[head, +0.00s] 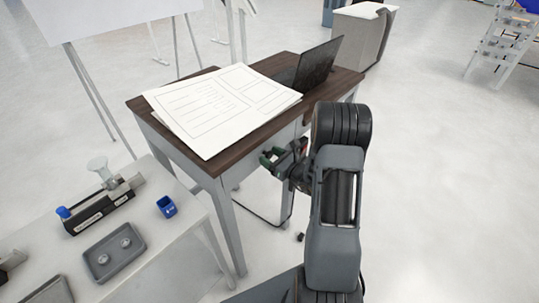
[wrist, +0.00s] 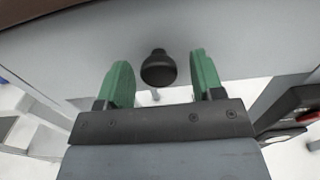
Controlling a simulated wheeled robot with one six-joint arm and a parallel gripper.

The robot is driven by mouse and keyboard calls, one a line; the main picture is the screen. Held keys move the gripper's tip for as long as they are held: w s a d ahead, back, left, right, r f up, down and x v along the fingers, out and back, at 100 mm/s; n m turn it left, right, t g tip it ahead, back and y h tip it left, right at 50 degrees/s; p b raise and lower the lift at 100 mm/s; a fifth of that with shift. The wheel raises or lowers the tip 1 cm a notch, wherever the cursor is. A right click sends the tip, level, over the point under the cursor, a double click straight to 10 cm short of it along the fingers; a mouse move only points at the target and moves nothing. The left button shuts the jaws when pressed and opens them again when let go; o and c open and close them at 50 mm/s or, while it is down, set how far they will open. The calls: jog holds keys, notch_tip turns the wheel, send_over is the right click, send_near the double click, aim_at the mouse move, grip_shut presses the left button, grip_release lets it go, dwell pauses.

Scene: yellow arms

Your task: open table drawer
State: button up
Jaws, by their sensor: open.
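The table (head: 262,133) has a dark wood top and a grey frame and stands in the middle of the head view. In the wrist view, a grey drawer front (wrist: 90,45) fills the upper part, with a round black knob (wrist: 158,68) on it. My gripper (wrist: 163,80) is open, with one green finger on each side of the knob. Both fingers appear apart from the knob. In the head view my gripper (head: 272,158) is beside the table's front edge, and my arm hides part of the table front.
Large paper sheets (head: 222,105) and an open laptop (head: 318,65) lie on the table top.

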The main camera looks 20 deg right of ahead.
jog(key=shift+w+a, duration=0.2)
jog(key=shift+w, duration=0.2)
jog(key=shift+c, duration=0.4)
grip_shut()
